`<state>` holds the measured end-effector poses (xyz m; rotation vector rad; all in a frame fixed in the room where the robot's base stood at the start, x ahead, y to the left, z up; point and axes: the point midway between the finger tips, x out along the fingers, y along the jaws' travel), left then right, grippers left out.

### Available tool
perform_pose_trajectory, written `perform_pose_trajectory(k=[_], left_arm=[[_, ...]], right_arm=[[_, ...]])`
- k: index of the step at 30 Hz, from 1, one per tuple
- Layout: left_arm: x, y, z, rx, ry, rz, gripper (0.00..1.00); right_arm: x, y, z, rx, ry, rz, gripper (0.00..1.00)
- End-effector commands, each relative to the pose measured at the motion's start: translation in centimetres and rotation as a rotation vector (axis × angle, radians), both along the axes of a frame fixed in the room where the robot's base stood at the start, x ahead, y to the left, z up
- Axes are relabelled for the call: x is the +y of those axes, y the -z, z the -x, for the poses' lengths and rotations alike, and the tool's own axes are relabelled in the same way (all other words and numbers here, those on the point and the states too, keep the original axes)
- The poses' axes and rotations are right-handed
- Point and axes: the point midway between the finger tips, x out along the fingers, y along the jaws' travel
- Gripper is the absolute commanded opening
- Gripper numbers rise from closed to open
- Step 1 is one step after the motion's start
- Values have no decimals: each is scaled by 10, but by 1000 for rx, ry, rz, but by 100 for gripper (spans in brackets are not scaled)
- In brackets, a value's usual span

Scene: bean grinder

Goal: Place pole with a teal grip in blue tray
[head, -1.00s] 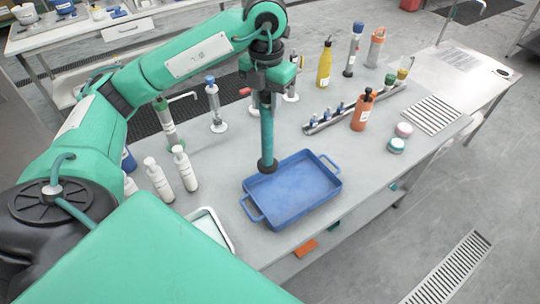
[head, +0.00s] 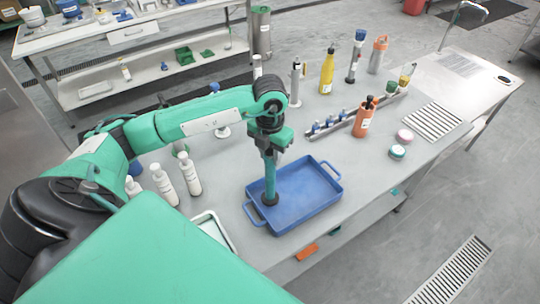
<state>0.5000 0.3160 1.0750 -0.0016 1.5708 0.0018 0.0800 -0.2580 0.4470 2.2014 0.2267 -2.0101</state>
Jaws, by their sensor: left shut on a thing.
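The pole with a teal grip (head: 270,178) is upright, with a dark round foot at its lower end. My left gripper (head: 270,148) is shut around its upper part. The blue tray (head: 318,200) has two side handles and lies on the grey table. The pole's foot overlaps the left part of the tray's inside; I cannot tell whether it touches the tray floor. My right gripper is not in view.
White bottles (head: 164,184) stand left of the tray, beside a white-rimmed tray (head: 212,230). An orange bottle (head: 363,118), a rack of small blue-topped items (head: 330,125) and a yellow bottle (head: 326,72) stand behind.

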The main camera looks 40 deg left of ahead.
Motion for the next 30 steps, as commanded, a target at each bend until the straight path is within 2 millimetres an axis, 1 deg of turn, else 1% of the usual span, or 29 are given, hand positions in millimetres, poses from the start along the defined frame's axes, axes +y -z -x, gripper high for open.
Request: perform_pose_trajectory(k=[1, 4, 11, 15, 16, 17, 18, 19, 26, 30], left_arm=[[0, 6, 1, 4, -1, 1, 0], [0, 18, 1, 2, 1, 0, 0], [0, 20, 0, -1, 1, 0, 0], [0, 24, 0, 0, 1, 0, 0], [0, 23, 0, 0, 1, 0, 36], [0, 22, 0, 0, 1, 0, 42], [0, 22, 0, 1, 1, 0, 49], [0, 22, 0, 0, 1, 0, 52], [0, 22, 0, 1, 1, 0, 52], [0, 17, 0, 0, 1, 0, 52]], right_arm=[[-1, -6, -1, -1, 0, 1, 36], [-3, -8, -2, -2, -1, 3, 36], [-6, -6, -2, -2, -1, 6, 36], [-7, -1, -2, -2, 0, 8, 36], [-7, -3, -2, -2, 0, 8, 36], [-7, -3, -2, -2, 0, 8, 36], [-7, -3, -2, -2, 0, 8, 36], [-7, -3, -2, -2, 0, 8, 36], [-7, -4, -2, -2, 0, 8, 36], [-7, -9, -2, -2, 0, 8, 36]])
